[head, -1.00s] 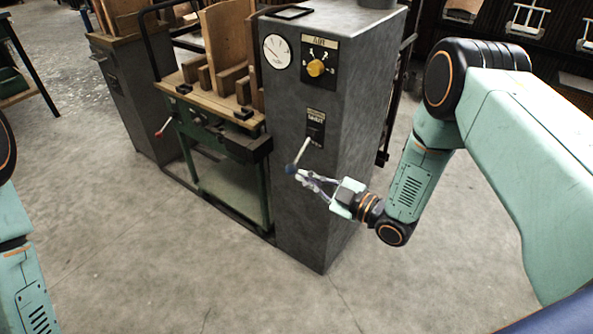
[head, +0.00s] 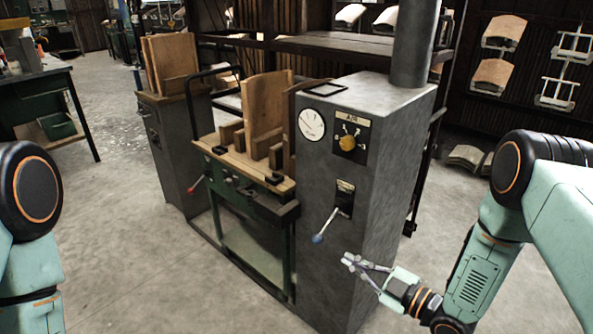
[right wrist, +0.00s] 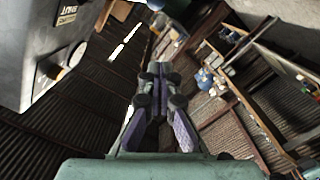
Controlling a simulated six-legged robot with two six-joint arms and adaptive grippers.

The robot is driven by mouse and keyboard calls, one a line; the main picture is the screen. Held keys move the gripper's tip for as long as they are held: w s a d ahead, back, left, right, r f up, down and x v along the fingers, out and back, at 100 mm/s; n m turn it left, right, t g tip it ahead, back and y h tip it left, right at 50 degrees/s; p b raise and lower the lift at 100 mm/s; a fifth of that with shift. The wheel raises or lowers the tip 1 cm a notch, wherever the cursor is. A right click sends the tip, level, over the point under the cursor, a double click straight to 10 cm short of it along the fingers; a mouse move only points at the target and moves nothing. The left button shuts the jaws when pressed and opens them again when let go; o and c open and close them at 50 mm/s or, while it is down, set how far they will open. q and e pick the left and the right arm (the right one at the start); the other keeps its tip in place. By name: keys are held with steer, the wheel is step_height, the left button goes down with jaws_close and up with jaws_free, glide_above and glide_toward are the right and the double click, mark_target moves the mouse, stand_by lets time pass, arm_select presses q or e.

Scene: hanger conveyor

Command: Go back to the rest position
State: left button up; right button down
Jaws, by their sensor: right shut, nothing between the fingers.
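My right gripper (head: 352,262) is shut and empty, in front of the grey machine cabinet (head: 345,205). It is apart from the lever (head: 327,224) with the blue knob, which points down and left from the cabinet's front. In the right wrist view the gripper's purple-padded fingers (right wrist: 160,82) are together with nothing between them. Part of my left arm (head: 30,230) shows at the left edge of the head view; its gripper is out of frame.
The cabinet carries a dial (head: 311,124) and a yellow knob (head: 347,143). To its left is a green-framed workbench (head: 240,165) with wooden boards. A green table (head: 45,95) stands at far left. The floor (head: 140,270) in front is clear.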

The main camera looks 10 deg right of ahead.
steer(key=s+d+f+m+g+h, duration=0.1)
steer(key=s+f+m+g+h, duration=0.55)
steer(key=s+f+m, duration=0.55)
steer(key=s+m+g+h, duration=0.2)
steer(key=s+g+h, duration=0.2)
steer(key=s, duration=1.7)
steer(key=g, duration=0.3)
steer(key=shift+f+m+g, duration=0.35)
steer(key=shift+m, duration=0.05)
steer(key=shift+d, duration=0.1)
